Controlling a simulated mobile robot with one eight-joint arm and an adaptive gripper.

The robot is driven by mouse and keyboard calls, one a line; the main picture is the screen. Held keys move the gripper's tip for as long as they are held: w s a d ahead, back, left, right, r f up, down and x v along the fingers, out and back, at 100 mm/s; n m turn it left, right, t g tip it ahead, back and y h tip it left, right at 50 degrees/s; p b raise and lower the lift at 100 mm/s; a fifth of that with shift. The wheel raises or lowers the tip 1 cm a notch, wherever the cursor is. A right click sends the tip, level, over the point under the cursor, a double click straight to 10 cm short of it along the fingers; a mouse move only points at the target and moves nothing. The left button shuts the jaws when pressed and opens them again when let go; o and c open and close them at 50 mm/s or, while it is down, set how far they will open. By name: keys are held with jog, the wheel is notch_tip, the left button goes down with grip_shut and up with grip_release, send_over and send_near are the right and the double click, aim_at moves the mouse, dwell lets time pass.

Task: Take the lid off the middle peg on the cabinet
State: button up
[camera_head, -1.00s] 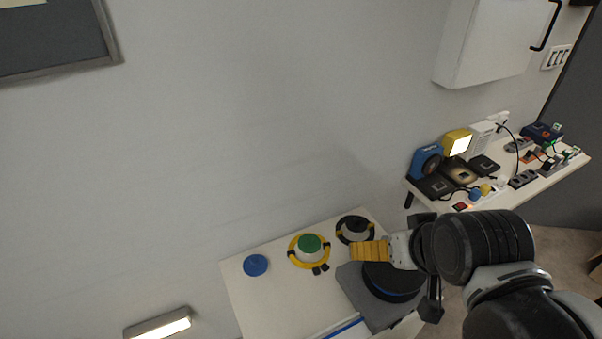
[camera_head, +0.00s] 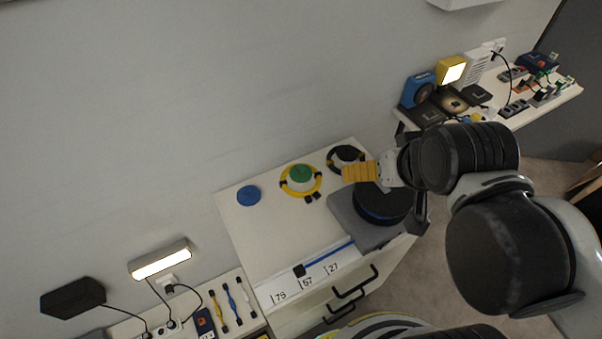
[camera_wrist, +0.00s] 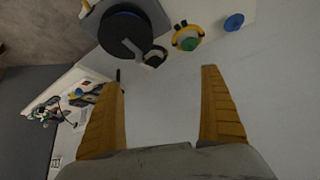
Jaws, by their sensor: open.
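The white cabinet (camera_head: 262,235) has a row of three round items along its back edge. In the middle is a green lid (camera_head: 302,174) with a yellow ring (camera_head: 287,190) around it. The green lid also shows in the wrist view (camera_wrist: 189,43), beyond the fingertips. A blue disc (camera_head: 248,195) is at the left and a black ring (camera_head: 333,156) around a pale centre at the right. My gripper (camera_head: 346,173) has yellow fingers and is right of the green lid, apart from it. In the wrist view my gripper (camera_wrist: 166,75) is open and empty.
A grey base with a large black disc (camera_head: 384,203) stands at the cabinet's right, below my gripper. A blue strip (camera_head: 330,256) and numbered labels lie along the front. A cluttered bench (camera_head: 556,103) is at the right, a tool table (camera_head: 238,295) at lower left. The wall is behind.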

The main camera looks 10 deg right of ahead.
jog(key=w+a+f+g, duration=0.1)
jog(key=w+a+g, duration=0.15)
jog(key=w, duration=0.75)
jog(key=n+g+b, duration=0.2)
jog(key=g, duration=0.1)
send_over(301, 167)
jog(key=s+d, duration=0.2)
notch_tip(301, 167, down, 15)
jog(key=f, duration=0.3)
jog(key=w+a+f+b, duration=0.1)
jog(key=f, duration=0.1)
jog(key=f+b, duration=0.1)
jog(key=f, duration=0.2)
jog(key=shift+w+a+f, duration=0.3)
jog(key=shift+w+f, duration=0.05)
jog(key=shift+w, duration=0.05)
jog(key=f+b, duration=0.1)
jog(key=f, duration=0.1)
jog(key=f+b, duration=0.2)
jog(key=f, duration=0.1)
jog(key=shift+w+a+f+b, duration=0.15)
jog(key=shift+a+f+b, duration=0.1)
jog(key=shift+f+b, duration=0.1)
jog(key=shift+r, duration=0.1)
jog(key=c, duration=1.1)
